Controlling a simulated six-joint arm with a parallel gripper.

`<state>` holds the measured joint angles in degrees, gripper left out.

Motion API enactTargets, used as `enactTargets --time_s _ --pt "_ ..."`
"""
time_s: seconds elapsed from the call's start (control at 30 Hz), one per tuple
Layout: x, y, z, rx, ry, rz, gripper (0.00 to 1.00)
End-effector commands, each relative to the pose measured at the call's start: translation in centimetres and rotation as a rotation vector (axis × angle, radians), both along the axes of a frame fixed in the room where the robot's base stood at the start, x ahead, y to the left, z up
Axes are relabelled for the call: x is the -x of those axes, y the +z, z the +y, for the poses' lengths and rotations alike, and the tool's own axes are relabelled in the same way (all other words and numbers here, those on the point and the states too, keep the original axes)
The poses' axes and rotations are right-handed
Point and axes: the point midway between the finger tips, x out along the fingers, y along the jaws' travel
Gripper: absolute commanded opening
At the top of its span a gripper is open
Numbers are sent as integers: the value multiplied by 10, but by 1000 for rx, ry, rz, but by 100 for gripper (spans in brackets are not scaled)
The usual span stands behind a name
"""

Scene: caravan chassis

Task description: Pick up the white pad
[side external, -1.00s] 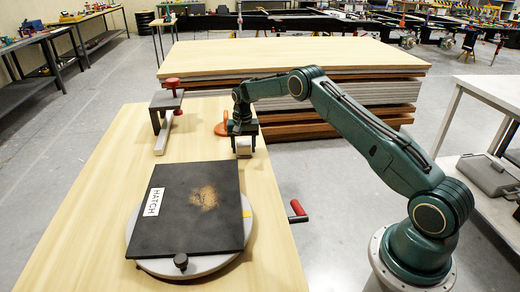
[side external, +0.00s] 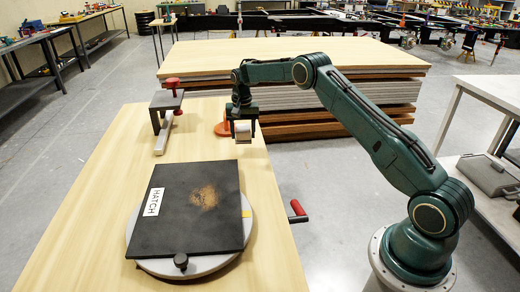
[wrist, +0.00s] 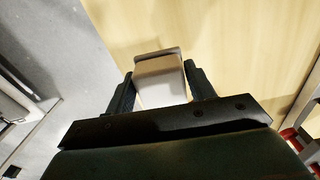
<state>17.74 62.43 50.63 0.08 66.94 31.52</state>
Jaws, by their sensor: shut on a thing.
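The white pad (side external: 243,131) is a small pale block held in my gripper (side external: 243,138), above the wooden table. In the wrist view the pad (wrist: 160,78) sits between the two dark fingers of my gripper (wrist: 160,85), which are shut on it from both sides. The far end of the pad has a greyish face. Its near end is hidden by the gripper body.
A black hatch panel (side external: 178,215) with a brown worn patch lies on a round grey turntable (side external: 215,262) on the table (side external: 80,240). A red-handled clamp (side external: 166,108) and an orange object (side external: 222,129) are near the table's far end. Stacked boards (side external: 300,55) stand behind.

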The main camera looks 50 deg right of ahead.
Motion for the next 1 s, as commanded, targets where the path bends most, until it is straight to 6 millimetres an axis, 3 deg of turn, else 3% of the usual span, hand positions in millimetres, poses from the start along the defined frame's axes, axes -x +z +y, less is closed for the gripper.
enactTargets --time_s 0.3,0.5,0.7,1.0 --pt "-1 73 0 1 0 -5 31" --pt "-1 110 0 1 0 -5 31" --pt "-1 129 0 0 0 -3 31" --pt "0 137 0 -1 0 -1 31"
